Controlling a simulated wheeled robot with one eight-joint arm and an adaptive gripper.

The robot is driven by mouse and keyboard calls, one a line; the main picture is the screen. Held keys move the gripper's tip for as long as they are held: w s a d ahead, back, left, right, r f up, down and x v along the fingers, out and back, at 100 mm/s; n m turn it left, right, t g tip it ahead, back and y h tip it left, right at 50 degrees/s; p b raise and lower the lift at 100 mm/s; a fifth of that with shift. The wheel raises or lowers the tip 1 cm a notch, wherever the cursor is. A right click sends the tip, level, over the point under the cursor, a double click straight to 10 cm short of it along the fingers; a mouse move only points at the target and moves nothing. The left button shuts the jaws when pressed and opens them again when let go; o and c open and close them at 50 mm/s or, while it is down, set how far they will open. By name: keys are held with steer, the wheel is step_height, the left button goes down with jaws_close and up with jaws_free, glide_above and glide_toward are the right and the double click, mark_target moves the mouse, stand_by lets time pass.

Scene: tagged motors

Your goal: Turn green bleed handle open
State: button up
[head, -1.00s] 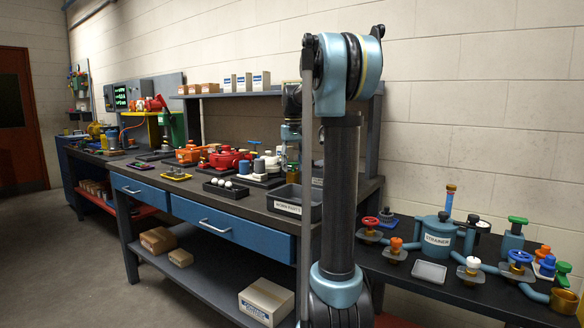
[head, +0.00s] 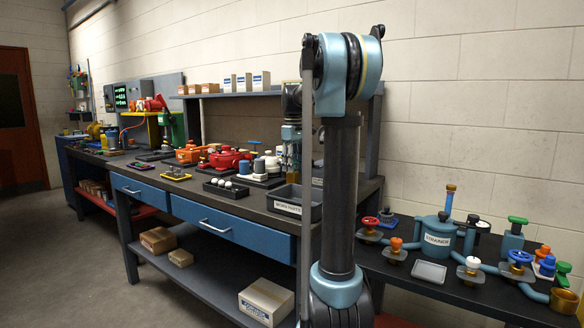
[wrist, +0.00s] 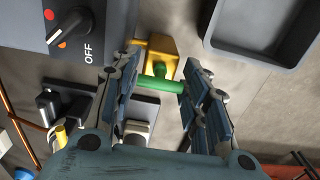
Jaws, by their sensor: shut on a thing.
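The green bleed handle (wrist: 166,85) is a short green bar on a yellow fitting (wrist: 160,50) in the wrist view. My gripper (wrist: 163,75) has one finger on each side of it and is shut on the bar, near the fingertips. The bar lies roughly crosswise between the fingers. In the head view my gripper (head: 292,160) points down over the right part of the workbench. The handle cannot be made out there.
A grey box with a black knob marked OFF (wrist: 76,22) is close at upper left in the wrist view. A dark grey tray (wrist: 215,42) is at upper right. In the head view the labelled parts tray (head: 288,210) stands at the bench's front right.

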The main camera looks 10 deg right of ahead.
steer(key=shift+w+r, duration=0.1)
steer(key=shift+w, duration=0.1)
stand_by(0.3)
steer(key=o, duration=1.1)
steer(key=shift+o, duration=0.2)
steer(key=shift+s, duration=0.1)
